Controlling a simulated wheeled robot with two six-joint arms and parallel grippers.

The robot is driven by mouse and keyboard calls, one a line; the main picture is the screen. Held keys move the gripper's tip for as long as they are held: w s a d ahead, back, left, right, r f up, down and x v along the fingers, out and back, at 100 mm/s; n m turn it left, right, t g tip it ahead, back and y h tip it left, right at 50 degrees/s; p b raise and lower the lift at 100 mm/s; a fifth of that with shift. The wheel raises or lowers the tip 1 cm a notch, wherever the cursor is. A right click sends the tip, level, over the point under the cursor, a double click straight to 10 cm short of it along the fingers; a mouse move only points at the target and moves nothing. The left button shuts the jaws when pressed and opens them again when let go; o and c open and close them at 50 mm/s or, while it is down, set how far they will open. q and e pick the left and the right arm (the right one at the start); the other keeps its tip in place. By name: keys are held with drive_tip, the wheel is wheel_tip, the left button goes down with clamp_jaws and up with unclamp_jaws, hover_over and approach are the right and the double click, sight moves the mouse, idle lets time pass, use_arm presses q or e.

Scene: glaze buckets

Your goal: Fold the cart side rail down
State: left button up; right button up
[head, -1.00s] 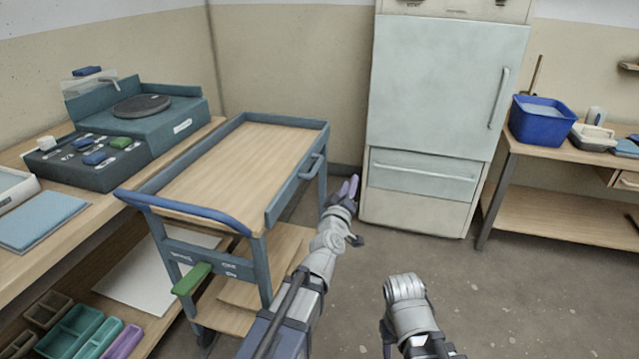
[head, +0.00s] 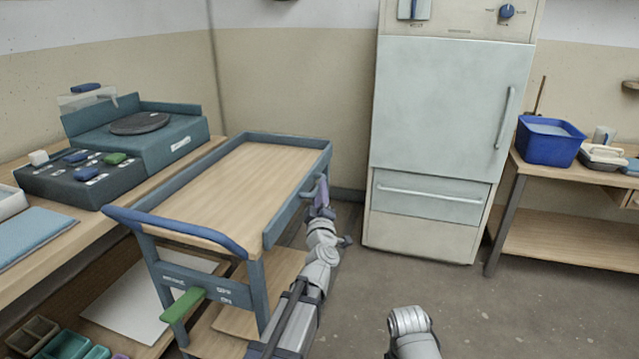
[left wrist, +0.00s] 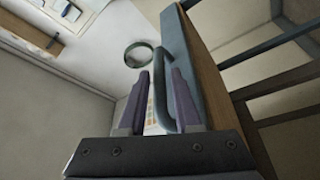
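The cart (head: 225,190) stands left of centre, with a wooden top. Its side rail (head: 290,208) is a blue-grey panel standing up along the right edge of the top, with a bar handle (head: 309,190) on its outer face. My left gripper (head: 321,194) is at that handle. In the left wrist view its two purple fingers (left wrist: 158,75) are apart, with the curved handle (left wrist: 168,65) between them and the rail (left wrist: 182,60) just to the right. The handle looks nearer the right finger; contact is unclear. My right gripper is not visible, only part of that arm.
A green pedal (head: 183,305) sticks out at the cart's near end, below the blue push bar (head: 175,228). A workbench (head: 75,245) stands close on the left. A pale cabinet (head: 450,110) stands behind on the right. The floor right of the cart is clear.

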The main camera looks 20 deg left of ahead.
use_arm(q)
drive_tip(key=x, duration=0.4)
drive_tip(key=shift+p, duration=0.3)
clamp_jaws()
